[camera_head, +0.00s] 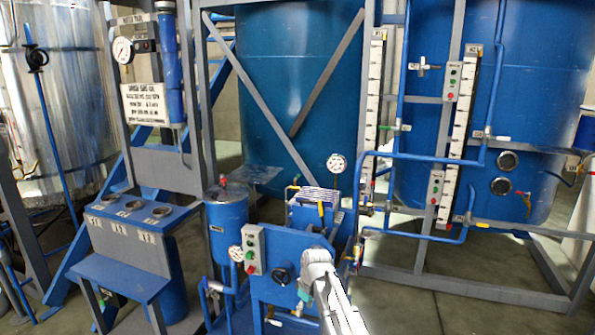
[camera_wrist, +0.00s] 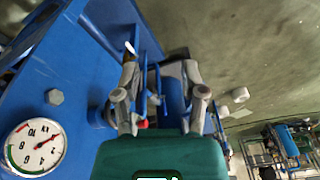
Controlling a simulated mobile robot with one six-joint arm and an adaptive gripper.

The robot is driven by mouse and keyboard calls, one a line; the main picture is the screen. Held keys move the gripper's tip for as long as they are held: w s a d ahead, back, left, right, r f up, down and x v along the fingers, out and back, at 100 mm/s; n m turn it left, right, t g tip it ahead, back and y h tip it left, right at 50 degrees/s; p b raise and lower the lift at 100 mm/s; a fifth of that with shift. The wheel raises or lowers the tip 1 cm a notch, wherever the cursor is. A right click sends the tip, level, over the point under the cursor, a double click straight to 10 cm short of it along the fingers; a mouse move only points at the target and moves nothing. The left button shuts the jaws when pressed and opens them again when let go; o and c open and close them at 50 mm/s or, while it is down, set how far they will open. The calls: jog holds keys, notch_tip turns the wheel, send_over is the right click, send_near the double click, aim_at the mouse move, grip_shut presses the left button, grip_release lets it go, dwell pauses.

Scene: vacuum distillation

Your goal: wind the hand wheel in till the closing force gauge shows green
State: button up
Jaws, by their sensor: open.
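A dark hand wheel (camera_head: 283,276) sits on the front of the blue machine panel in the head view, just left of my arm's end. My gripper (camera_wrist: 160,78) is open in the wrist view, with blue rods or pipes and a small red part behind and between its fingers; I see nothing clamped. In the head view its teal part (camera_head: 304,294) is beside and below the wheel, and the fingertips are hard to make out. A round white gauge (camera_wrist: 35,147) with green and red arcs shows upside down in the wrist view. I cannot tell whether it is the closing force gauge.
Another gauge (camera_head: 337,162) stands above the machine. The floor (camera_head: 400,305) right of my arm is clear.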

jog(key=s+d+f+m+h+b, duration=0.1)
jog(key=s+d+f+m+b, duration=0.3)
jog(key=s+d, duration=0.45)
jog(key=s+d+f+m+h+b, duration=0.1)
jog(key=s+d+f+m+b, duration=0.4)
jog(key=s, duration=0.6)
notch_tip(320, 180, up, 20)
jog(key=d+p, duration=0.1)
jog(key=p, duration=1.9)
jog(key=shift+w+f+m+g, duration=0.25)
jog(key=shift+w+m+g, duration=0.1)
jog(key=shift+m+g, duration=0.05)
jog(key=shift+d, duration=0.1)
